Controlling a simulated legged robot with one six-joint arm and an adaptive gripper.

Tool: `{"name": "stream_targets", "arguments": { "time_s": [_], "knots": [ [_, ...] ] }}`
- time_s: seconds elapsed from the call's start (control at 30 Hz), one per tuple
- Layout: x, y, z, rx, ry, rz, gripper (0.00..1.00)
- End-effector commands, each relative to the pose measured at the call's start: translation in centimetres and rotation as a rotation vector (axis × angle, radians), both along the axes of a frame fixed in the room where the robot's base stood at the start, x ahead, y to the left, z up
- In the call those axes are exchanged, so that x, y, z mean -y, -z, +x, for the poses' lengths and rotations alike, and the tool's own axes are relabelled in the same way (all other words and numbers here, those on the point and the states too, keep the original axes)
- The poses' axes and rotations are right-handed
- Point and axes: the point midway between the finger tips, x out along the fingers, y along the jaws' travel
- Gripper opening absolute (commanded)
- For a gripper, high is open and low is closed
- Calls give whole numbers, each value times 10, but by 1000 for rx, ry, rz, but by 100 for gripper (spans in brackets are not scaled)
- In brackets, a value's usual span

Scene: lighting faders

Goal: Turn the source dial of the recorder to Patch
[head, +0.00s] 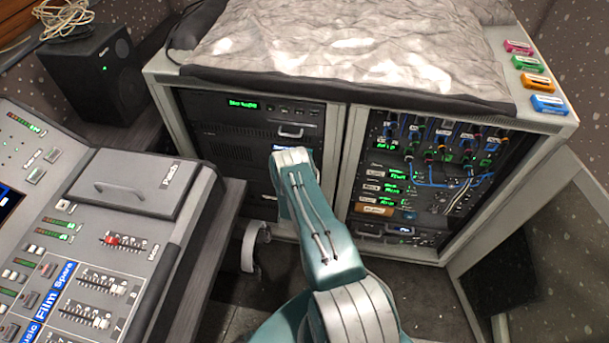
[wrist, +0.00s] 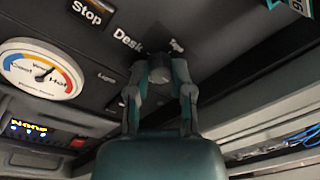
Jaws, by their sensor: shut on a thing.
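In the wrist view my gripper (wrist: 159,80) has its two fingers closed around a small dark grey knob (wrist: 158,68) on a dark panel (wrist: 205,45). A label "Desk" (wrist: 127,38) is just up and left of the knob, and "Stop" (wrist: 88,11) is farther up left. A small light mark (wrist: 177,45) is above right of the knob, too unclear to read. In the head view my arm reaches to the left equipment rack (head: 240,145) and hides the gripper and the knob.
Lower left in the wrist view are a round gauge (wrist: 42,72) marked up to "Hot" and a lit display (wrist: 27,128). In the head view a mixing desk (head: 80,260) stands left, a patch rack (head: 430,180) right, and a grey cloth (head: 350,45) lies on top.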

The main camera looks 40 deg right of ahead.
Motion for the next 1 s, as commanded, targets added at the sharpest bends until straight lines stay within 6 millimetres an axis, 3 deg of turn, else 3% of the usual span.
{"name": "stream_targets", "arguments": {
  "time_s": [0.57, 0.6, 0.63, 0.67, 1.0],
  "knots": [
    [-2, 7, -4, 7, -1, 31, 0],
    [-2, 7, -4, 7, -1, 30, 47],
    [-2, 7, -4, 7, -1, 30, 60],
    [-2, 7, -4, 7, -1, 29, 64],
    [-1, 2, -2, 16, -1, 24, 64]
  ]
}}
